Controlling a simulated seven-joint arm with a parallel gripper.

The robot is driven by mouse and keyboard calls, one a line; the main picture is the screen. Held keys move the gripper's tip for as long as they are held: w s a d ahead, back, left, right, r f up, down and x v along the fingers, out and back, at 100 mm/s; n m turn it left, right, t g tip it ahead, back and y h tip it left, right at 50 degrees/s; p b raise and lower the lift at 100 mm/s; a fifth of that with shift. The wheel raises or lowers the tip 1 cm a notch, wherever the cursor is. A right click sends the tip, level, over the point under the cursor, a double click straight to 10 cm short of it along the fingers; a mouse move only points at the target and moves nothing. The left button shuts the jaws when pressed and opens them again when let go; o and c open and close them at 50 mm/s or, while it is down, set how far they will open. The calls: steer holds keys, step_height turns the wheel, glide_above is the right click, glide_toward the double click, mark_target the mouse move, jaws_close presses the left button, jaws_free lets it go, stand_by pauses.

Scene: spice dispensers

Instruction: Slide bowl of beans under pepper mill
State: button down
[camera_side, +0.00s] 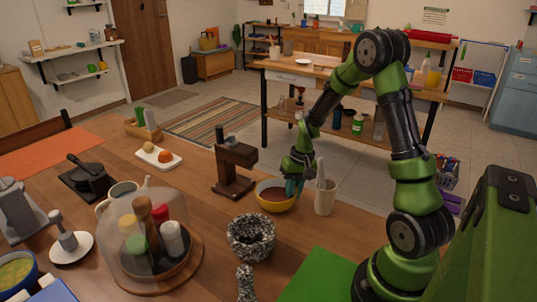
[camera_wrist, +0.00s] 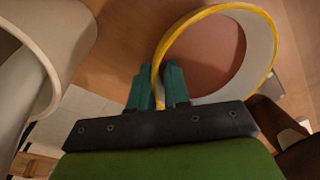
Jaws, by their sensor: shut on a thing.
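The bowl of beans (camera_side: 273,208) has a yellow rim and reddish-brown contents, and stands upright on the wooden table. My gripper (camera_side: 293,186) is at its right side. In the wrist view, the teal fingers (camera_wrist: 158,88) are shut on the rim of the bowl (camera_wrist: 262,60), one finger inside and one outside. A dark brown dispenser stand (camera_side: 234,172), which looks like the pepper mill, stands left of and behind the bowl, apart from it. Its spout overhangs its base. Individual beans cannot be made out.
A cream cup (camera_side: 325,199) stands close right of my gripper, also in the wrist view (camera_wrist: 60,35). A speckled mortar (camera_side: 251,238) is in front of the bowl. A glass dome (camera_side: 131,248) covers jars farther left. Bare table lies between bowl and stand.

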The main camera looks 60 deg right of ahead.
mark_target(278, 195)
steer(key=shift+w+a+f, duration=0.1)
steer(key=shift+w+a, duration=0.15)
steer(key=shift+w, duration=0.75)
steer(key=shift+w+a, duration=0.2)
steer(key=shift+w, duration=0.8)
steer(key=c, duration=1)
jaws_free()
steer(key=shift+d, duration=0.1)
steer(key=r, duration=0.5)
steer(key=s+d+r, duration=0.1)
steer(key=r, duration=0.5)
steer(key=d+r, duration=0.1)
steer(key=r, duration=0.4)
steer(key=shift+s+r, duration=0.4)
